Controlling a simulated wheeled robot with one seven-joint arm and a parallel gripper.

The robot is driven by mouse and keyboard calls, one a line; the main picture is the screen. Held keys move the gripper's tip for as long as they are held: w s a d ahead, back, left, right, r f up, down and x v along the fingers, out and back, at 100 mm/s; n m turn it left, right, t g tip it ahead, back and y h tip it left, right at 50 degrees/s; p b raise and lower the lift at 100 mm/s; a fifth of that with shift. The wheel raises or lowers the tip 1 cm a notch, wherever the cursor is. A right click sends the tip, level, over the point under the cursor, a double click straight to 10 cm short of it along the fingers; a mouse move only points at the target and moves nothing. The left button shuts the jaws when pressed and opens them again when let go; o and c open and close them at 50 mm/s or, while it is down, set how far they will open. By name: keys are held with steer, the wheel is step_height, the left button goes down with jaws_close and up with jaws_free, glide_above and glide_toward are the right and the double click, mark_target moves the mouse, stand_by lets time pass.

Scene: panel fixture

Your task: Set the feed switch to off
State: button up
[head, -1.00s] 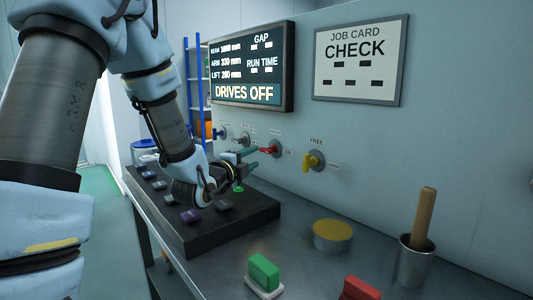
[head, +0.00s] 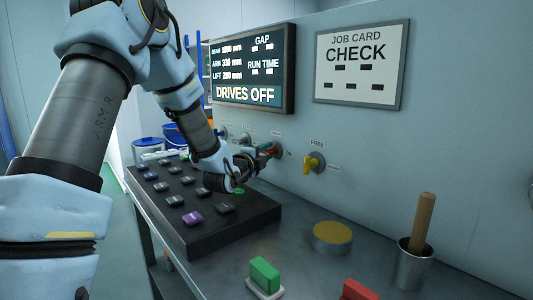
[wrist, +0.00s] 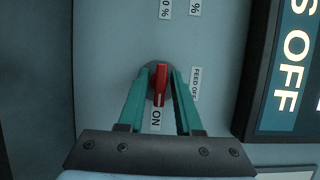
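The red feed switch (wrist: 160,84) sits on the wall panel; in the head view its red handle (head: 275,149) is partly hidden by my gripper. In the wrist view the handle points down the picture toward the ON label (wrist: 156,117). A label reading FEED OFF (wrist: 195,84) is to its right. My gripper (wrist: 162,72) has its two green fingers on either side of the red handle, with a narrow gap showing, so it looks open around it. My gripper also shows at the panel in the head view (head: 267,153).
A yellow switch (head: 313,162) marked FREE is right of the red one. The display (head: 252,68) above reads DRIVES OFF. A black button box (head: 200,205) lies below my arm. A yellow-topped round button (head: 332,234), green block (head: 265,273) and cup (head: 414,263) stand on the bench.

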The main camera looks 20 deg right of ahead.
jaws_close()
